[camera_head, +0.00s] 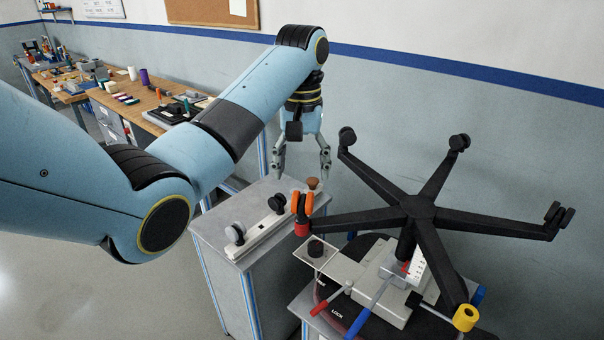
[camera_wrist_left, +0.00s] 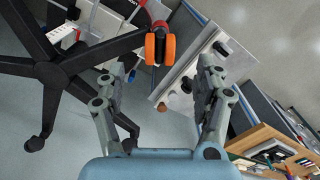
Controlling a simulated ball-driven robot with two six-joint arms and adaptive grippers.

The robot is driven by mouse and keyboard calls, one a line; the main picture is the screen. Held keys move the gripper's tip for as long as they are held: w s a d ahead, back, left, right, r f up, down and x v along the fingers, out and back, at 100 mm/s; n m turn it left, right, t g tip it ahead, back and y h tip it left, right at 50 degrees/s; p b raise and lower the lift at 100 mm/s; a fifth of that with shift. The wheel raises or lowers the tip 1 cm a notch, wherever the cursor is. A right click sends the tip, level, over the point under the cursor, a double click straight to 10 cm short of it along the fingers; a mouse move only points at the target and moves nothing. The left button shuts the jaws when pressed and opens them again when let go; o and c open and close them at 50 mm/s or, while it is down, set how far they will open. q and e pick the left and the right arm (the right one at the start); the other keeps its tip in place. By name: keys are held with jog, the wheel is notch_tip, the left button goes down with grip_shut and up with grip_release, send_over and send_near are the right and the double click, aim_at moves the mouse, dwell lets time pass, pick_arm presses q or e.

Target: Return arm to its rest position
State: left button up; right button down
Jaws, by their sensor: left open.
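My left arm (camera_head: 250,105) is light blue and reaches in from the left of the head view, bent down at the wrist. My left gripper (camera_head: 303,172) hangs pointing down over the back of a grey cabinet (camera_head: 262,250), open and empty. In the left wrist view its two fingers (camera_wrist_left: 160,92) stand wide apart with nothing between them held. My right gripper is not in view.
A black five-armed chair base (camera_head: 418,208) stands upturned on a fixture at right; one caster is orange (camera_head: 302,205). A white rail with casters (camera_head: 258,228) lies on the cabinet. A wooden workbench (camera_head: 145,115) stands behind. Open floor (camera_head: 60,270) is at left.

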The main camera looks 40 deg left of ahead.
pick_arm(q)
jog(key=shift+f, duration=0.1)
dwell(0.3)
jog(key=s+f+g+b, duration=0.2)
jog(key=s+f+b, duration=0.45)
jog(key=f, duration=0.65)
jog(key=s+d+f+g+b, duration=0.1)
jog(key=s+f+b, duration=0.2)
jog(key=s+f, duration=0.85)
jog(key=s+f+g+b, duration=0.2)
jog(key=s+f+b, duration=0.25)
jog(key=f, duration=1.15)
jog(key=s+f+m+t+b, duration=0.35)
jog(key=s+f+b, duration=0.65)
jog(key=s+f, duration=2)
jog(key=shift+w+r+m+t+y, duration=0.15)
jog(key=shift+w+m+t+y, duration=0.05)
jog(key=shift+w+m+t, duration=0.4)
jog(key=shift+w+r+m+t+y, duration=0.1)
jog(key=shift+w+m+t+y, duration=0.2)
jog(key=shift+w+t, duration=0.4)
jog(key=shift+w, duration=0.1)
